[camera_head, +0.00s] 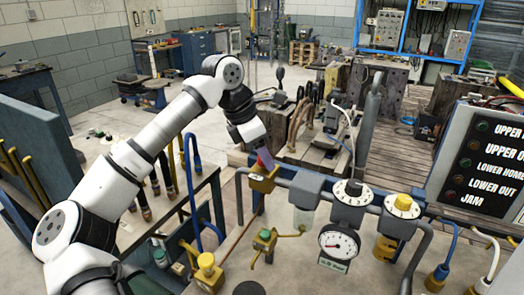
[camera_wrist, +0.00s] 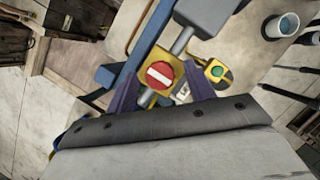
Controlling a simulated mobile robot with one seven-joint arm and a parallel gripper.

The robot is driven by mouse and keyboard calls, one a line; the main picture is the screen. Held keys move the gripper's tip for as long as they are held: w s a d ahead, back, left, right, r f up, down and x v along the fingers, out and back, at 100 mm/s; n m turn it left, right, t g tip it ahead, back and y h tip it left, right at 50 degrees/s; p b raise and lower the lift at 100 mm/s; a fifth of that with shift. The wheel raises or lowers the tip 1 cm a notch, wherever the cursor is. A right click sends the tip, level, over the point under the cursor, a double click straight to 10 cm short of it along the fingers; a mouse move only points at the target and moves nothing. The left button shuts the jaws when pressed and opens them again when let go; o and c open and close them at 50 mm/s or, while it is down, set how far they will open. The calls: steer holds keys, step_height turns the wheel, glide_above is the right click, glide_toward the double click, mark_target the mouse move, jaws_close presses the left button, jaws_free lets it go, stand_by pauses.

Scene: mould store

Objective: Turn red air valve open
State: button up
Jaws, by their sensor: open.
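The red air valve is a round red knob with a white bar, on a yellow block (camera_head: 262,179) on the grey pipe line. In the wrist view the red knob (camera_wrist: 153,70) faces me, and its white bar lies roughly across the pipe. My gripper (camera_wrist: 160,76) is open, with one purple finger on each side of the knob and block. I cannot tell whether the fingers touch it. In the head view my gripper (camera_head: 265,157) is just above the yellow block, and it hides most of the knob.
To the right on the same pipe are a grey unit (camera_head: 305,188), a black dial (camera_head: 353,191), a yellow dial (camera_head: 402,204) and a pressure gauge (camera_head: 339,243). A green button on a yellow box (camera_head: 264,238) sits below. A labelled lamp panel (camera_head: 485,158) stands at right.

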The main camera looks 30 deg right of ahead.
steer(key=c, duration=1)
steer(key=shift+o, duration=0.2)
steer(key=shift+f+n+b, duration=0.1)
steer(key=shift+n+b, duration=0.2)
steer(key=n+t+b, duration=0.1)
steer(key=n+b, duration=0.2)
steer(key=shift+s+f+t, duration=0.1)
steer(key=shift+t, duration=0.2)
steer(key=n+t+b, duration=0.1)
steer(key=n+b, duration=0.1)
steer(key=n, duration=0.1)
steer(key=n+t+b, duration=0.1)
steer(key=n+b, duration=0.1)
steer(key=shift+s+n+y, duration=0.15)
steer(key=shift+n+y, duration=0.15)
steer(key=shift+n, duration=0.1)
steer(key=n+b, duration=0.1)
steer(key=n, duration=0.1)
steer(key=n+t+y+b, duration=0.1)
steer(key=n, duration=0.1)
steer(key=shift+s+d+r, duration=0.1)
steer(key=shift+d+r, duration=0.05)
steer(key=shift+r, duration=0.05)
steer(key=shift+d+n+t+y, duration=0.1)
steer(key=shift+n+t+y, duration=0.25)
steer(key=shift+n, duration=0.75)
steer(key=shift+n+t+y, duration=0.15)
steer(key=shift+n+y, duration=0.3)
steer(key=shift+n, duration=0.65)
